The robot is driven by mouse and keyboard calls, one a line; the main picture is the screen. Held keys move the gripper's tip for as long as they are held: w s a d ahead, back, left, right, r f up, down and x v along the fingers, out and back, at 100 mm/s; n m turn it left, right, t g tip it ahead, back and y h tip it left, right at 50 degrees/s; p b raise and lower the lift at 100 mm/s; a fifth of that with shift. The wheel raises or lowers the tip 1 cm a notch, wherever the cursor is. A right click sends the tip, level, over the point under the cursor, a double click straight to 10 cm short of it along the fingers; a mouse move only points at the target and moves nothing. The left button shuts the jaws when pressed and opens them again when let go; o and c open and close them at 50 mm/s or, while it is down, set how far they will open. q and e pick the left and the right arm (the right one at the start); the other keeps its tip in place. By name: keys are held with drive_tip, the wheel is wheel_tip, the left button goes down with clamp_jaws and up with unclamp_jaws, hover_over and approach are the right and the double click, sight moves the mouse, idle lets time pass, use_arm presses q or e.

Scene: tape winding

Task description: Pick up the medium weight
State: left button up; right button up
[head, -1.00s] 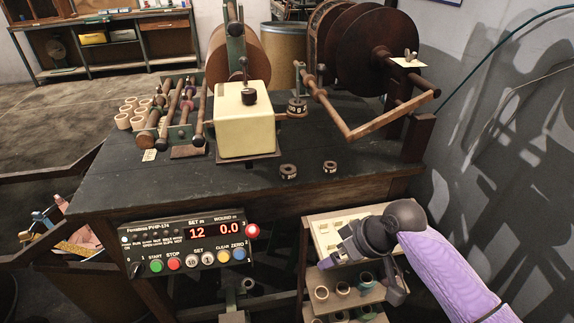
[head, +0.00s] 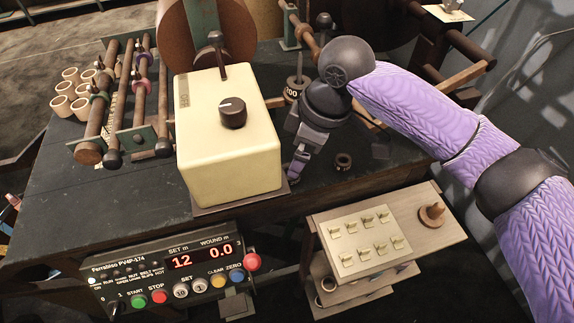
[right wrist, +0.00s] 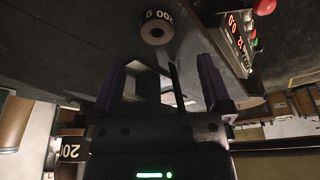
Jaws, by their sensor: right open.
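One dark ring-shaped weight (head: 343,160) lies flat on the dark bench top, right of the cream box. A weight marked with a number (head: 294,91) sits on an upright rod behind my right gripper. My right gripper (head: 297,172) is over the bench between the box and the loose weight, with its purple fingers low. In the right wrist view a weight with a white label and a hole (right wrist: 157,28) lies beyond the spread, empty fingers (right wrist: 160,72). I cannot tell which weight is the medium one. The second loose weight is not visible in the head view. My left gripper is not in view.
The cream box (head: 228,140) with a black knob stands close left of my right gripper. The control panel (head: 170,268) hangs at the bench front. A wooden cart (head: 400,240) with a hook board and peg stands right. Spindles (head: 125,100) lie at left.

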drive_tip(key=b+x, duration=0.3)
drive_tip(key=x, duration=0.4)
drive_tip(key=shift+w+d+b, duration=0.1)
drive_tip(key=shift+w+b, duration=0.05)
drive_tip(key=shift+b, duration=0.15)
drive_tip(key=shift+f, duration=0.2)
drive_tip(key=shift+r, duration=0.2)
drive_tip(key=shift+c, duration=1.4)
drive_tip(key=c, duration=1)
clamp_jaws()
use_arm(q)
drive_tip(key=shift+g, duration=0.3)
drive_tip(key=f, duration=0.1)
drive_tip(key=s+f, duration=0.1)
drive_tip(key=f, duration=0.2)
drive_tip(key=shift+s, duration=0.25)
